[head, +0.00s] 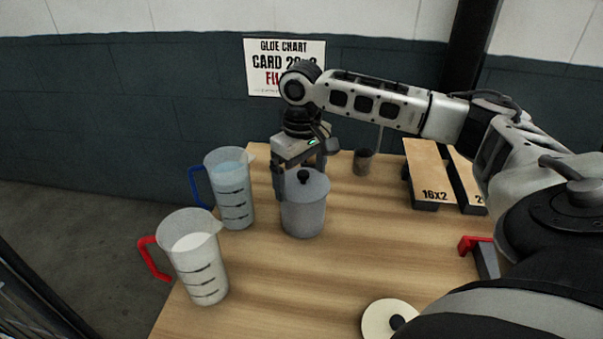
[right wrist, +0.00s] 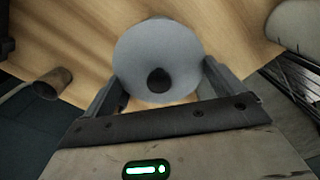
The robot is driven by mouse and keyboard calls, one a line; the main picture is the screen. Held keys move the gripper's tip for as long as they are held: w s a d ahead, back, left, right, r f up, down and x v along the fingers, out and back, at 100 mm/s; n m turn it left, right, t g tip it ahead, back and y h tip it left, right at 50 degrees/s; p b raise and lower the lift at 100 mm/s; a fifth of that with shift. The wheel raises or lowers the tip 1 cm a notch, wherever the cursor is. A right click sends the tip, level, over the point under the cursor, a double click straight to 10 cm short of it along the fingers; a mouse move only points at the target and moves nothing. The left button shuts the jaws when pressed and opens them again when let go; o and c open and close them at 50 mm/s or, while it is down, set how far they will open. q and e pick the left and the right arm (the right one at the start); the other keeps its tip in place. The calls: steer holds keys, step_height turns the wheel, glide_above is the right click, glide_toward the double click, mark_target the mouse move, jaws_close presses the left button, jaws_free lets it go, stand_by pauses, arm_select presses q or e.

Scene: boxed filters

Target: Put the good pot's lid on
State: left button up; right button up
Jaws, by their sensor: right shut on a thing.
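The grey pot (head: 302,222) stands upright on the table, right of the jugs. A grey lid (head: 315,187) with a black knob covers its mouth; the lid also shows in the right wrist view (right wrist: 150,50). I cannot tell whether the fingertips also touch the pot wall, or whether the lid is fully seated. A cream lid (head: 377,320) with a black knob lies at the near edge, partly cut off. My left gripper is out of view.
A blue-handled jug (head: 232,190) and a red-handled jug (head: 196,262) stand left of the pot. A small dark cup (head: 364,161) is behind right, with labelled boards (head: 428,175) beyond. A red-handled thing (head: 480,255) lies right. The middle table (head: 370,235) is clear.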

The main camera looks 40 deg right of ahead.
stand_by(0.4)
steer(key=o, duration=0.6)
steer(key=shift+r, duration=4)
